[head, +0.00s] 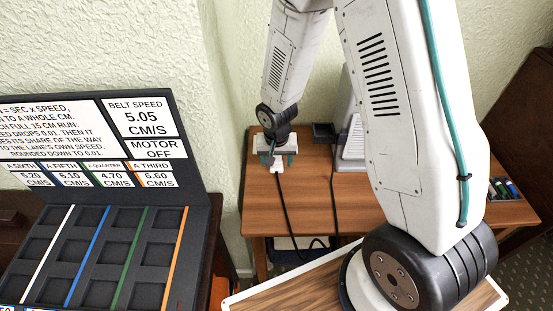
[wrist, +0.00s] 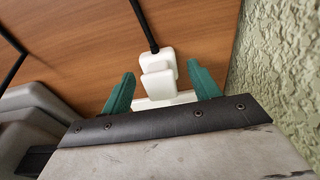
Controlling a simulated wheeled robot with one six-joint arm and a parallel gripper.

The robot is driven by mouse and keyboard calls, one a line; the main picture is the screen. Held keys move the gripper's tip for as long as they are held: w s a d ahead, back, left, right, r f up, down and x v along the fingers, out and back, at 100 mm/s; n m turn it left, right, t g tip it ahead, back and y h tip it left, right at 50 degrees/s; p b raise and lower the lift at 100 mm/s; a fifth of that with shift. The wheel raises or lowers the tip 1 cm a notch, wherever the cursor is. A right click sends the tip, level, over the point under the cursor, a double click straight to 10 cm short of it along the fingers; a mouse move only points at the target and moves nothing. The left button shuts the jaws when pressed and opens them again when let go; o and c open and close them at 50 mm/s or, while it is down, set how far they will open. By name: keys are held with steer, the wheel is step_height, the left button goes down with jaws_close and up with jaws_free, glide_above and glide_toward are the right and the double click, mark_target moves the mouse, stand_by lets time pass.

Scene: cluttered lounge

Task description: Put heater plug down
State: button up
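The heater plug (wrist: 158,72) is a white block with a wider white bar at its near end and a black cable leaving its far end. My gripper (wrist: 161,67) has a green finger on each side of it. The bar fills the space between the fingers, while the narrower body shows gaps. In the head view, the plug (head: 276,168) is at the fingertips of my gripper (head: 278,162), over the back left of the brown wooden table (head: 310,185). I cannot tell whether its lower end touches the tabletop.
The black cable (head: 283,205) runs across the table and over its front edge. A whitish-grey device (head: 352,140) stands right of my gripper, with a small dark box (head: 323,131) beside it. The textured wall is close behind. A dark display board (head: 110,200) stands at left.

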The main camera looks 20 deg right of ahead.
mark_target(277, 162)
step_height(277, 162, up, 13)
steer(key=s, duration=0.1)
steer(key=s+d+r+n, duration=0.2)
steer(key=s+r, duration=0.9)
steer(key=r, duration=0.3)
steer(key=s+r+n, duration=0.1)
steer(key=s+r, duration=0.2)
steer(key=s, duration=0.4)
steer(key=s+d+r+n, duration=0.1)
steer(key=s+r, duration=0.2)
steer(key=s, duration=0.4)
steer(key=shift+r+y, duration=0.15)
steer(key=shift+y, duration=0.15)
